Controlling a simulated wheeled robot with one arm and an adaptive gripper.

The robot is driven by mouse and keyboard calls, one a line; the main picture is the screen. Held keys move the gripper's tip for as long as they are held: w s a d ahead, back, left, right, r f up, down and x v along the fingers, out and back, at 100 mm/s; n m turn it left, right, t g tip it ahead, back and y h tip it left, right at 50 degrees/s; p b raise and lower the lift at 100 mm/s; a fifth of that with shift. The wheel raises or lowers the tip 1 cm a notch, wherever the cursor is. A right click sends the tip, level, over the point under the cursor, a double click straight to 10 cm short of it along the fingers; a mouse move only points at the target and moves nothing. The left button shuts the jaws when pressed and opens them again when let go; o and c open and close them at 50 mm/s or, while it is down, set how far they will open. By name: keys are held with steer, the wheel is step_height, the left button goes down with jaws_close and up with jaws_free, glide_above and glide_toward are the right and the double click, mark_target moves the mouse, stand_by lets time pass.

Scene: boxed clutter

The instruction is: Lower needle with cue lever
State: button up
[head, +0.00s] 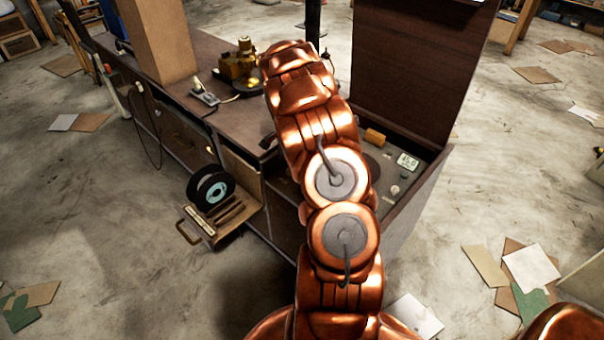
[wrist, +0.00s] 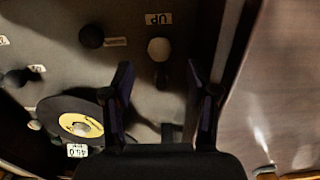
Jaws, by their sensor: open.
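In the wrist view my gripper (wrist: 160,72) is open over the record player's deck, with nothing between its two dark fingers. A pale round knob (wrist: 158,48), which may be the cue lever's end, lies just beyond the fingertips, roughly in line with the gap. Beside it is a label (wrist: 158,18) reading UP, seen upside down. A black record with a yellow centre (wrist: 80,122) lies left of the gripper. I cannot make out the needle. In the head view my copper arm hides the gripper and much of the deck (head: 394,205).
A dark knob (wrist: 91,36) stands left of the pale one. The cabinet's wooden side (wrist: 275,90) runs close on the right. In the head view the raised lid (head: 415,70) stands behind the deck. A brass device (head: 240,68) sits on the cabinet top to the left.

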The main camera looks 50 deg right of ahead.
step_height(320, 180, down, 5)
steer(key=shift+f, duration=0.1)
jaws_close()
stand_by(0.5)
